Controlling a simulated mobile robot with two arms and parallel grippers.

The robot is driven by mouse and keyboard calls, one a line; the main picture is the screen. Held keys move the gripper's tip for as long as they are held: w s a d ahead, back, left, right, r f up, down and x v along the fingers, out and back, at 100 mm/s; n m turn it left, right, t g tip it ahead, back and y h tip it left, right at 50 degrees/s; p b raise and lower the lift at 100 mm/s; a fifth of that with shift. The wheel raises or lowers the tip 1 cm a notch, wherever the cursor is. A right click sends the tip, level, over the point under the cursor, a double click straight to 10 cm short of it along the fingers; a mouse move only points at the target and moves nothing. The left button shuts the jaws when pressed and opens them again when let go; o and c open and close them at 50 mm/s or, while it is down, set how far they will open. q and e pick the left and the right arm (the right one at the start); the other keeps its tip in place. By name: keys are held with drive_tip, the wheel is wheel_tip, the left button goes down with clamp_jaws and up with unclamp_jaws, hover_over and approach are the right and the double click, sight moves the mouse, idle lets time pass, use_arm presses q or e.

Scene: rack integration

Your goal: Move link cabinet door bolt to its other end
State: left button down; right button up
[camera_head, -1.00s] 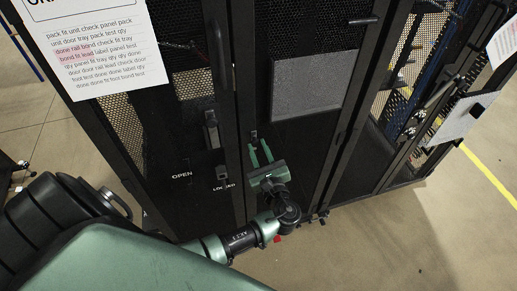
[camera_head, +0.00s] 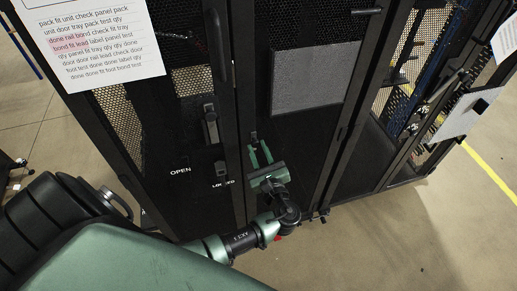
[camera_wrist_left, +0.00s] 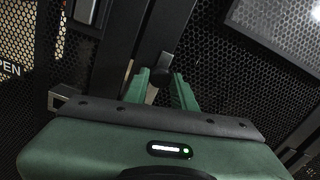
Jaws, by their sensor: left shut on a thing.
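The black mesh cabinet door (camera_head: 190,125) carries white OPEN (camera_head: 180,171) and LOCKED (camera_head: 222,184) labels low down. My left gripper (camera_head: 258,146) is at the dark frame to the right of these labels, with its green fingers pointing at the cabinet. It is shut on a small dark knob, taken to be the door bolt; the knob shows between the fingertips in the left wrist view (camera_wrist_left: 163,62). The fingers hide part of it, and its travel is hard to make out. My right gripper is not in view.
A dark latch-like part (camera_head: 210,126) with a grey face sits on the door above the labels, left of my gripper. A long door handle (camera_head: 216,52) is higher up. A paper sheet (camera_head: 100,40) hangs at upper left. Open floor (camera_head: 400,240) lies at lower right.

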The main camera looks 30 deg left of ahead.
use_arm(q)
drive_tip(key=shift+s+d+f, duration=0.15)
drive_tip(key=shift+f, duration=0.15)
drive_tip(key=c, duration=1.1)
unclamp_jaws()
drive_tip(key=shift+f, duration=0.1)
drive_tip(key=shift+c, duration=0.2)
drive_tip(key=shift+r, duration=0.2)
drive_tip(key=b+v, duration=0.1)
drive_tip(key=v, duration=0.7)
drive_tip(key=shift+f, duration=0.1)
